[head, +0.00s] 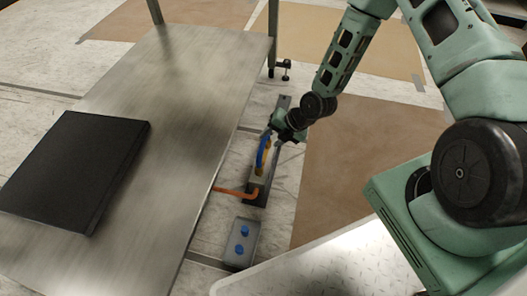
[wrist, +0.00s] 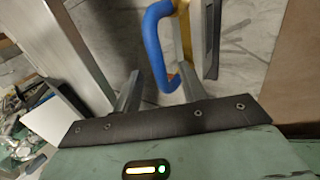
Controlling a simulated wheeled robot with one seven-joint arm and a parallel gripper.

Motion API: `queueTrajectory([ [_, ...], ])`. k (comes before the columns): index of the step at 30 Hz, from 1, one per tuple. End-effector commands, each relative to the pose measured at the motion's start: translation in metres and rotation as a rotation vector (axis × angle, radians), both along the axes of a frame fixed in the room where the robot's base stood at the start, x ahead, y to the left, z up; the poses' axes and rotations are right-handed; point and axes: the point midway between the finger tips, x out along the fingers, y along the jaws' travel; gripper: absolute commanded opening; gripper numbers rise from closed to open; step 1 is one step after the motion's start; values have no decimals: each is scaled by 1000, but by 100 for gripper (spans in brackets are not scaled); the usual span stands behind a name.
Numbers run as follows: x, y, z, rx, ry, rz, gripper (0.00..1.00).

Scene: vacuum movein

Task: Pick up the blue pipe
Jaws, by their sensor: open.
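The blue pipe (head: 263,151) is a curved, handle-like tube on a low grey device beside the metal table in the head view. In the wrist view the blue pipe (wrist: 155,48) runs from the top down between the two fingers, its lower end bending right. My gripper (head: 277,133) hangs over the far end of the device. In the wrist view my gripper (wrist: 161,87) is open, with one finger on each side of the lower part of the pipe. I cannot tell whether a finger touches it.
A metal table (head: 190,65) with a black flat box (head: 75,170) stands left, its edge close to the pipe. An orange pipe (head: 232,191) and a grey box with blue knobs (head: 242,242) are nearer. Brown floor sheeting (head: 350,160) at right is clear.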

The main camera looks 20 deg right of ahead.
Motion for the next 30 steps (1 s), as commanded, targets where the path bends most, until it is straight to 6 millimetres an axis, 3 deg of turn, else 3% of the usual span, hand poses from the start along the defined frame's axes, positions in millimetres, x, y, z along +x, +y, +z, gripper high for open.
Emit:
queueTrajectory([
  [12, 14, 23, -39, 1, 0, -2, 42],
  [23, 17, 27, -42, 0, 1, -1, 42],
  [27, 17, 27, -42, 0, 1, -1, 3],
  [30, 17, 27, -42, 0, 1, -1, 0],
])
